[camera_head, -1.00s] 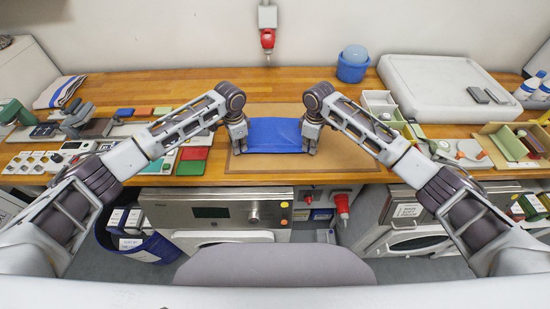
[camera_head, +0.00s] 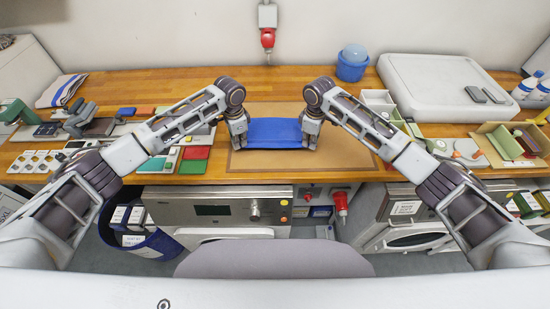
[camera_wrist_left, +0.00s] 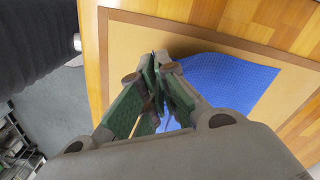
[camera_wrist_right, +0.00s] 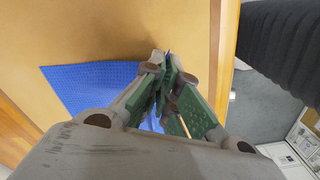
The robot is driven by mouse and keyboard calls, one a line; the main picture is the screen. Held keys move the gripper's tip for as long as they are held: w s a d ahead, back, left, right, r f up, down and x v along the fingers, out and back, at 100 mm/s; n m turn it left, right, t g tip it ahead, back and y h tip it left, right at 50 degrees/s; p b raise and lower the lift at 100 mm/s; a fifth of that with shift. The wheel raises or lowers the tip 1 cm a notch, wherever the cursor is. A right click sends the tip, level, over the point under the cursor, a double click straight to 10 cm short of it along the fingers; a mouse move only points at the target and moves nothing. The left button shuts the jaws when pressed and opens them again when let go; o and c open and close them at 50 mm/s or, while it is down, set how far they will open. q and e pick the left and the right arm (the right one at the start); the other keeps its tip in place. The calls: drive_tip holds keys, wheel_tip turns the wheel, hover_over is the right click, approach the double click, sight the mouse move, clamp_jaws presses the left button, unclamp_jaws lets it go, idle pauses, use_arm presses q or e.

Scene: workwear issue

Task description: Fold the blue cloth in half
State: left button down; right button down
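The blue cloth (camera_head: 274,133) lies on the brown mat (camera_head: 340,155) between my two grippers. It also shows in the left wrist view (camera_wrist_left: 235,78) and the right wrist view (camera_wrist_right: 85,82). My left gripper (camera_head: 239,143) is at the cloth's left near corner, its fingertips closed together on the cloth edge (camera_wrist_left: 160,62). My right gripper (camera_head: 309,143) is at the right near corner, its fingertips closed with a bit of blue cloth showing between them (camera_wrist_right: 167,62). Whether the cloth's near edge is lifted off the mat is hard to tell.
Red and green pads (camera_head: 194,160) and a tray of round pieces (camera_head: 38,162) lie left of the mat. The mat's right side is clear.

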use_arm(q)
drive_tip(key=shift+r, duration=0.1)
use_arm(e)
drive_tip(key=shift+d+r, duration=0.1)
drive_tip(key=shift+r, duration=0.05)
